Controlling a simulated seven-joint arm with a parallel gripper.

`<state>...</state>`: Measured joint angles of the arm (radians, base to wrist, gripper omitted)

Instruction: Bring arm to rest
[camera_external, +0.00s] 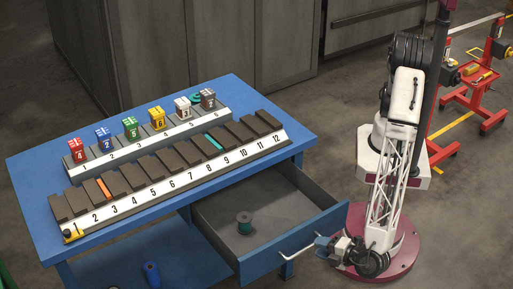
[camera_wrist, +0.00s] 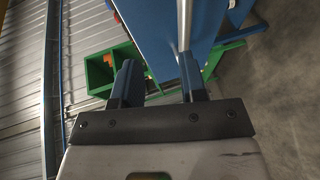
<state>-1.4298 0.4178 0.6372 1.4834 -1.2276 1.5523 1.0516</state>
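My arm is folded low at the right of the external view. My gripper (camera_external: 322,243) is beside the pulled-out blue drawer (camera_external: 295,247), close to its pale bar handle (camera_external: 290,266). In the wrist view my gripper (camera_wrist: 158,75) shows two blue fingers set well apart, with nothing clearly held between them. The handle (camera_wrist: 184,24) runs up beside the right finger. Whether it touches that finger, I cannot tell.
The blue table (camera_external: 30,155) bears a numbered rack (camera_external: 185,180) and several numbered coloured blocks (camera_external: 130,128). A dark green spool (camera_external: 244,222) lies in the open drawer. A red stand (camera_external: 480,100) is at right. A green bin (camera_wrist: 100,72) shows in the wrist view.

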